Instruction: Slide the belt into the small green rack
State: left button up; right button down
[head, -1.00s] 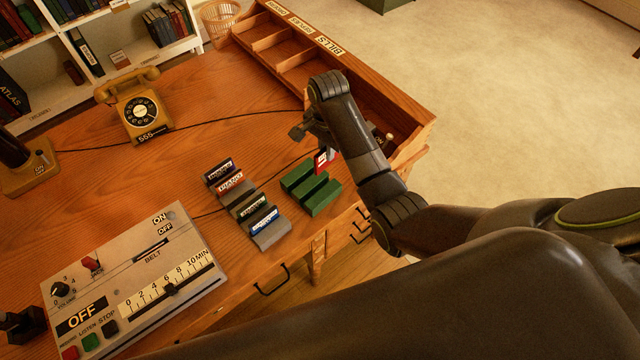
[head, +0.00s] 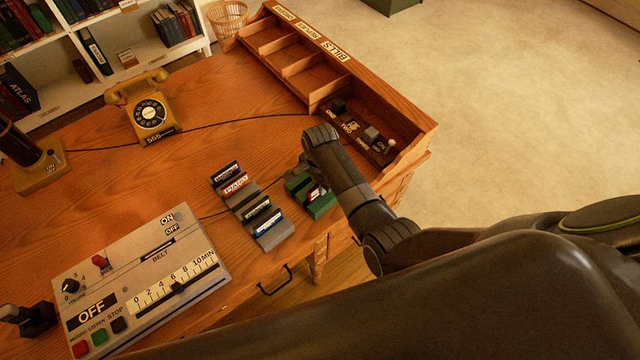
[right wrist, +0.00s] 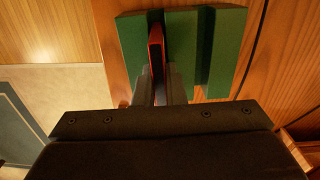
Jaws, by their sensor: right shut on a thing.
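The small green rack (head: 322,209) stands near the desk's front edge, partly hidden by my right arm in the head view. In the right wrist view it shows as green ridges (right wrist: 228,45) with slots between them. My right gripper (right wrist: 160,92) is over the rack, shut on the red belt (right wrist: 155,45). The belt stands on edge in line with the slot at the left there. Its red and white label (head: 314,195) shows at the rack in the head view. How deep it sits in the slot is hard to tell. My left gripper is not in view.
A grey rack of labelled belts (head: 262,232) stands just left of the green one. The dictation machine (head: 195,268) lies further left. A wooden tray with compartments (head: 330,75) and a switch panel (head: 360,135) are behind my right arm.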

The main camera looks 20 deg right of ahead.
jog(key=shift+f, duration=0.2)
jog(key=shift+f, duration=0.1)
jog(key=c, duration=1.5)
grip_release()
notch_tip(320, 180, up, 12)
jog(key=shift+r+b, duration=0.2)
jog(key=shift+b, duration=0.1)
